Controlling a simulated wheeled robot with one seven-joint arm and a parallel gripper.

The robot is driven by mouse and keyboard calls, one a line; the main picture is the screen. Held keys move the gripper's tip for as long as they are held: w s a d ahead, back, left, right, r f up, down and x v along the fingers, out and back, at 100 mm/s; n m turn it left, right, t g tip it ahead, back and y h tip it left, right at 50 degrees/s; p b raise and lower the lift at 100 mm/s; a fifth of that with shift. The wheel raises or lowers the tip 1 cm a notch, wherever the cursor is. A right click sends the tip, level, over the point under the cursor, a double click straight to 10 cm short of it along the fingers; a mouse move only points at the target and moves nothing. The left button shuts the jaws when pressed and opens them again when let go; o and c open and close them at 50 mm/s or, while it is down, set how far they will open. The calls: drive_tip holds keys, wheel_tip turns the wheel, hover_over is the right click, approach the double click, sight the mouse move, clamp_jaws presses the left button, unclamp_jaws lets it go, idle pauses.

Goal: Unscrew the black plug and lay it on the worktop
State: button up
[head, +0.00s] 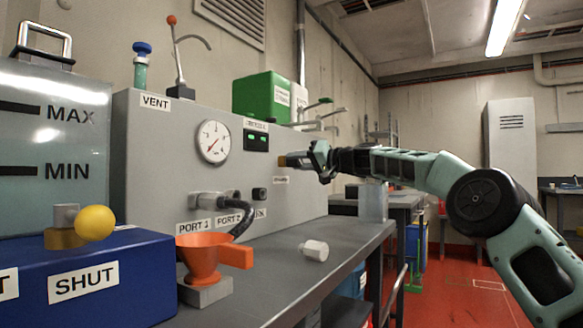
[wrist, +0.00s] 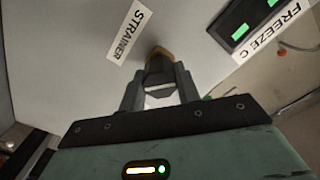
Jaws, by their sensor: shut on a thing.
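My gripper (head: 312,160) is at the right part of the grey panel, level with a brass fitting (head: 285,160) above a small label. In the wrist view my gripper (wrist: 160,92) is shut on a dark plug (wrist: 159,68), with one finger on each side. The brass fitting (wrist: 160,52) shows just beyond the plug, close against the panel beside the STRAINER label (wrist: 131,31). I cannot tell whether the plug's thread is still in the fitting. The grey worktop (head: 290,285) runs along below the panel.
A white hex piece (head: 314,250) lies on the worktop. An orange funnel (head: 203,258) stands on a grey block to its left. A clear container (head: 373,203) stands near the worktop's right edge. A blue box (head: 130,270) is at the left. The worktop between funnel and container is mostly clear.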

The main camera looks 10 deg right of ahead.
drive_tip(key=shift+n, duration=0.4)
drive_tip(key=o, duration=1.3)
drive_tip(key=shift+c, duration=0.2)
drive_tip(key=shift+s, duration=0.1)
drive_tip(key=shift+b+v, duration=0.85)
drive_tip(key=shift+b, duration=0.3)
drive_tip(key=shift+b+v, duration=1.35)
drive_tip(key=shift+v, duration=0.25)
